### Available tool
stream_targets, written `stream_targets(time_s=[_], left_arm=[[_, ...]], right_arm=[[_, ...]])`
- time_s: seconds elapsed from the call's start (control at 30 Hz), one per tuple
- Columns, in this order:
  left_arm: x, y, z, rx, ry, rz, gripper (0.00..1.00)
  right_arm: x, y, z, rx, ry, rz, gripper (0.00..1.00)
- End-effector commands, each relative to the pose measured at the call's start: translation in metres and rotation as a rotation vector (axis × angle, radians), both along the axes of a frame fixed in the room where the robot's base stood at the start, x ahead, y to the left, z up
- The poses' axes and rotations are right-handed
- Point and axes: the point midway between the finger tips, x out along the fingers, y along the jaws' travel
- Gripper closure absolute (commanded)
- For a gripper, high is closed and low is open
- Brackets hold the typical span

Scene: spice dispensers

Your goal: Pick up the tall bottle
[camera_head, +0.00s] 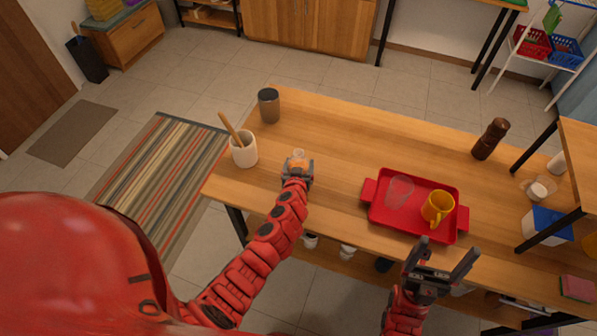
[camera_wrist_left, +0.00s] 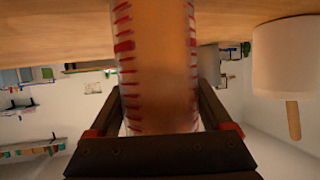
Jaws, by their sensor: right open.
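My left gripper (camera_head: 298,171) is at a small orange-brown container with a pale top (camera_head: 298,157) near the table's left end. In the left wrist view, this container (camera_wrist_left: 158,70) has red tick marks and stands between the two fingers. The fingers meet its outline on both sides, but I cannot tell whether they grip it. A tall dark brown bottle (camera_head: 490,139), shaped like a mill, stands upright at the table's back right, away from both grippers. My right gripper (camera_head: 447,261) is open and empty in front of the red tray.
The red tray (camera_head: 411,230) holds a clear glass (camera_head: 399,192) and a yellow mug (camera_head: 437,207). A white crock with a wooden utensil (camera_head: 244,150) and a dark-lidded jar (camera_head: 268,105) stand left. A raised shelf (camera_head: 577,170) borders the right. The table's back middle is clear.

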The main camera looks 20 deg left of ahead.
Motion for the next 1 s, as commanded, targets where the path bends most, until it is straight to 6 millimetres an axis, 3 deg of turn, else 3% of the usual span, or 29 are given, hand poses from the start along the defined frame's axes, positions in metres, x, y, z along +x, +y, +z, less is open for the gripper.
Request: stream_targets(time_s=[0.03,0.33,1.0], left_arm=[[0.0,0.0,0.0,0.0,0.0,0.0,0.45],[0.0,0.0,0.0,0.0,0.0,0.0,0.99],[0.0,0.001,0.012,0.001,-0.003,0.001,1.0]], right_arm=[[0.0,0.0,0.0,0.0,0.0,0.0,0.14],[0.0,0.0,0.0,0.0,0.0,0.0,0.14],[0.0,0.0,-0.002,0.0,0.0,0.0,0.14]])
